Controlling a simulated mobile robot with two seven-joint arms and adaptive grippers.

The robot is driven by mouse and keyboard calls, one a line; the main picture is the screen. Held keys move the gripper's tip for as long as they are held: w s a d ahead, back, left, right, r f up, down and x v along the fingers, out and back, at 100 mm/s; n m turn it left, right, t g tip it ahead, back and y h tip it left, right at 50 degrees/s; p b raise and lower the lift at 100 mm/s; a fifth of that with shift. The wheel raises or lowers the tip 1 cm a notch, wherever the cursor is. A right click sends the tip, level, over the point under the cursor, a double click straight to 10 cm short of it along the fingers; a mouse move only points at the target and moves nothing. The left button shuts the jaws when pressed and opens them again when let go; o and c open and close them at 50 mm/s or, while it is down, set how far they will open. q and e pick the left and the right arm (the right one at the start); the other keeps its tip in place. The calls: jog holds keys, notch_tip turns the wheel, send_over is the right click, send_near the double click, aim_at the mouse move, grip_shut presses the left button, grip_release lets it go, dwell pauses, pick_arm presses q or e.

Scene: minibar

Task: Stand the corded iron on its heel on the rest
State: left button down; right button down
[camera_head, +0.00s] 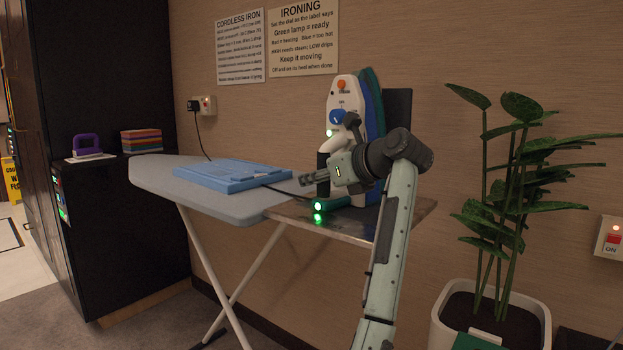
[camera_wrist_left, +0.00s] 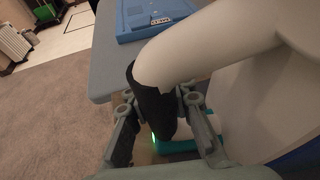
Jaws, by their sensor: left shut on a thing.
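The corded iron (camera_head: 344,98) is white with a blue dial, an orange button and a lit green lamp. It stands about upright, tip up, over the metal rest (camera_head: 400,212) at the board's right end. Its low teal part, with a green light, is close above or touching the rest; I cannot tell which. My left gripper (camera_head: 312,179) reaches in from the right. In the left wrist view, its fingers (camera_wrist_left: 165,122) are shut around the black part of the handle (camera_wrist_left: 153,88). My arm hides part of the iron's lower body. My right gripper is out of view.
A blue folded cloth (camera_head: 232,174) lies on the ironing board (camera_head: 160,172). A black cord runs from the wall socket (camera_head: 208,105) and across the board. A purple iron (camera_head: 86,144) and stacked cloths (camera_head: 141,140) are on the black cabinet. A potted plant (camera_head: 490,310) stands right.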

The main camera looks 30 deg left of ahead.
pick_arm(q)
jog(key=shift+f, duration=0.15)
dwell(0.3)
jog(key=c, duration=1.3)
grip_release()
jog(key=shift+o, duration=0.2)
jog(key=shift+f, duration=0.35)
jog(key=v, duration=1.2)
jog(key=shift+a+r, duration=0.1)
jog(key=shift+r, duration=0.1)
jog(key=shift+s, duration=0.1)
